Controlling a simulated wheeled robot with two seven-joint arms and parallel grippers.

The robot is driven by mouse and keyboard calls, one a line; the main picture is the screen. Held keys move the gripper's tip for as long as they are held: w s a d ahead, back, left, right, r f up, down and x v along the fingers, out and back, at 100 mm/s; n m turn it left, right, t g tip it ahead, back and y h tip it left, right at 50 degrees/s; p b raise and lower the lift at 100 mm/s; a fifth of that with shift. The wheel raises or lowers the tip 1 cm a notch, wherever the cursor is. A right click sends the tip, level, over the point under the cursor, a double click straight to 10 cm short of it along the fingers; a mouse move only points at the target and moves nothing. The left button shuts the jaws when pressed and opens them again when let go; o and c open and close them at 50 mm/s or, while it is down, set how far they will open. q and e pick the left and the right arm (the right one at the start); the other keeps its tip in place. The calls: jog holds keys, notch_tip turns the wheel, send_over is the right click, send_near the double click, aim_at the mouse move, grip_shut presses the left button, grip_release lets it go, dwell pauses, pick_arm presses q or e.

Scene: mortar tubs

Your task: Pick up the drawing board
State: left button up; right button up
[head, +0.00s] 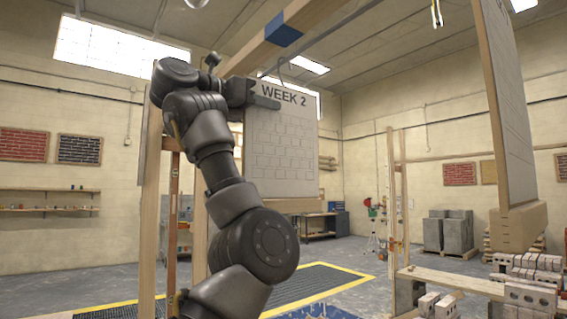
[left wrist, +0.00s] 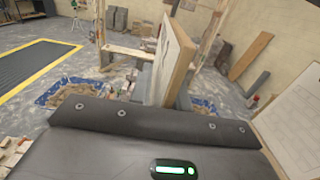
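A pale board (head: 283,145) headed "WEEK 2", drawn with a brick pattern, hangs upright from a hook under a wooden beam in the middle of the head view. My left gripper (head: 262,92) is at the board's top left corner, in front of its face. Its two dark fingers look spread apart, and I cannot tell whether they touch the board. In the left wrist view the dark gripper body fills the bottom, the fingertips do not show, and a pale panel (left wrist: 292,130) stands close at the lower right. My right gripper is not in view.
A second pale board (head: 512,95) with a wooden edge hangs at the right. Below it are a plank bench (head: 455,282) and stacked bricks (head: 530,292). Wooden posts (head: 151,200) stand behind my left arm. A dark floor grating (head: 312,285) with yellow borders lies below.

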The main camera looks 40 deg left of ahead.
pick_arm(q)
jog(key=shift+w, duration=0.1)
grip_shut()
dwell(1.0)
